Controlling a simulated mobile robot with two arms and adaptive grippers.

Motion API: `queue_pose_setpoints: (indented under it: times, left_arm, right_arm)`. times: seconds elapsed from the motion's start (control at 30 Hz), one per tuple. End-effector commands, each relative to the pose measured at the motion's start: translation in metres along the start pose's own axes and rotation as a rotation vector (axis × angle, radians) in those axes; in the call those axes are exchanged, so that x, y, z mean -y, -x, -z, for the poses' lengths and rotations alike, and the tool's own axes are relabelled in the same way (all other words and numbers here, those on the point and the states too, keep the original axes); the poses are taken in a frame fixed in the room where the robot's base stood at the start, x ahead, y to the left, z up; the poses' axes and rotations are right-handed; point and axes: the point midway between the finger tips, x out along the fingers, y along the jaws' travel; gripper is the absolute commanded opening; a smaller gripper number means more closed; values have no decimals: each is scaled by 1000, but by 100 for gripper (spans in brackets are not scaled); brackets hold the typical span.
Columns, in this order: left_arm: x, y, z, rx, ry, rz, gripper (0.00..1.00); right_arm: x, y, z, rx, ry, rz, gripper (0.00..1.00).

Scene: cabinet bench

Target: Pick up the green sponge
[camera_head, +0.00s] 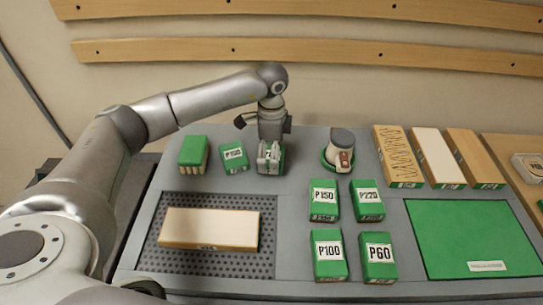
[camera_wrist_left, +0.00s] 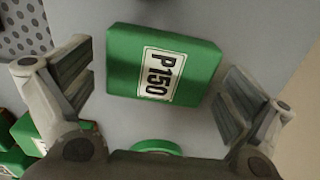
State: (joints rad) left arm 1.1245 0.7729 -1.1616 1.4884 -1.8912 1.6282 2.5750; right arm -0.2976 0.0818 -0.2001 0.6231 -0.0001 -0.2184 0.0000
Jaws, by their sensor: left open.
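A green block with a white label reading P150 (camera_wrist_left: 152,88) lies flat on the grey bench top. It looks like the sponge of the task. In the head view, a green block (camera_head: 279,163) in the back row is partly hidden behind my left gripper (camera_head: 268,157). In the wrist view, my left gripper (camera_wrist_left: 157,90) is open, with one finger on each side of the labelled block. A gap shows on both sides, and the fingers do not seem to touch it. My right gripper is not in view.
A green-topped brush (camera_head: 193,152) and a small labelled block (camera_head: 234,157) stand left of the gripper. A round tool (camera_head: 341,150) stands to its right. Several labelled green blocks (camera_head: 323,200) sit nearer. A pale board (camera_head: 210,229) lies on a perforated mat (camera_head: 265,263).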

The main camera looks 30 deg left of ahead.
Motion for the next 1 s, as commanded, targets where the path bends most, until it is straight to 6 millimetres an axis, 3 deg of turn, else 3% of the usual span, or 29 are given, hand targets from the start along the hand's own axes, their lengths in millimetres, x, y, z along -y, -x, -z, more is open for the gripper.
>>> queue_pose_setpoints:
  times: [0.2,0.47,0.83,1.0]
  left_arm:
    - [0,-1,0,0,-1,0,100]
    - [0,-1,0,0,-1,0,67]
    - [0,2,1,-1,-1,2,67]
    - [1,16,1,-2,-1,4,67]
  right_arm:
    - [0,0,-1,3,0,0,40]
    - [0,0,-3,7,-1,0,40]
    - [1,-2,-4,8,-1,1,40]
    - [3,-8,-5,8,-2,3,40]
